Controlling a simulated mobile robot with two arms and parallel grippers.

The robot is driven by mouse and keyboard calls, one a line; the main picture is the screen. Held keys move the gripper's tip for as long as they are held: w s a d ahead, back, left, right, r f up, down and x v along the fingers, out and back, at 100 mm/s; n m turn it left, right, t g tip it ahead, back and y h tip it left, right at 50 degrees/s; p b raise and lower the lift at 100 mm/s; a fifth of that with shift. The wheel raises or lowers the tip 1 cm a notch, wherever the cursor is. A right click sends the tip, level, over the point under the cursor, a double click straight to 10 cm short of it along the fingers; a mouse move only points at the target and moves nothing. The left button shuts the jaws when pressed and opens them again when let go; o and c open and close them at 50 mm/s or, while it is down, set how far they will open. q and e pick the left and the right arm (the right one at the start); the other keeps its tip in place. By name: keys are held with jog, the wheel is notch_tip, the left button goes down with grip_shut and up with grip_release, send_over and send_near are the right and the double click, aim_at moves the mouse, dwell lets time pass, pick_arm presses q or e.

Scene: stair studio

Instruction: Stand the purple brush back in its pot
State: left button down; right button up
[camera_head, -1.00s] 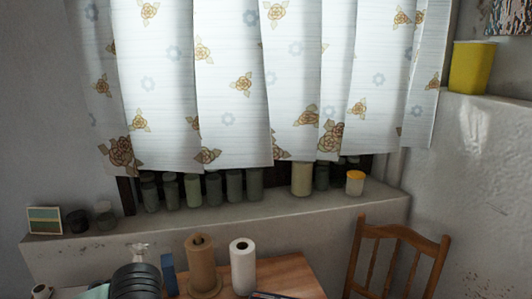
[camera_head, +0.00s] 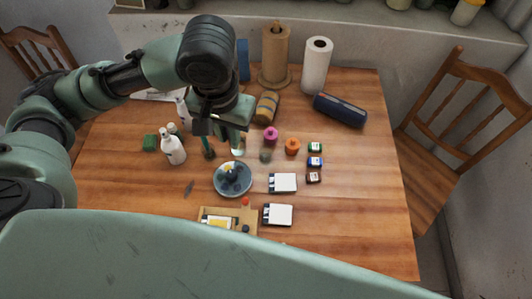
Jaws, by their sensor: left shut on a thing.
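My left gripper (camera_head: 223,150) is in the head view over the middle of the table, pointing down just behind a round blue-grey dish (camera_head: 232,189). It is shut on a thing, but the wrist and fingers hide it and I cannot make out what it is. I cannot pick out the purple brush for certain. A magenta item (camera_head: 270,135) stands right of the gripper, with a small grey-green pot (camera_head: 265,156) just in front of it. I cannot tell whether this is the brush's pot. My right gripper is not in view.
A white bottle (camera_head: 172,150) stands left of the gripper. An orange pot (camera_head: 292,146), several small jars (camera_head: 315,162) and white boxes (camera_head: 283,182) are to the right. Paper rolls (camera_head: 317,66) and a dark blue case (camera_head: 340,110) are behind. The table's right front (camera_head: 365,220) is clear.

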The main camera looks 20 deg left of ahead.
pick_arm(q)
jog(key=shift+w, duration=0.15)
dwell(0.3)
jog(key=w+d+r+g, duration=0.15)
jog(key=w+d, duration=0.25)
jog(key=w, duration=0.7)
notch_tip(320, 180, down, 20)
jog(key=shift+f+p, duration=0.15)
jog(key=shift+p, duration=1)
jog(key=c, duration=1.8)
grip_release()
jog(key=shift+f, duration=0.15)
jog(key=o, duration=0.4)
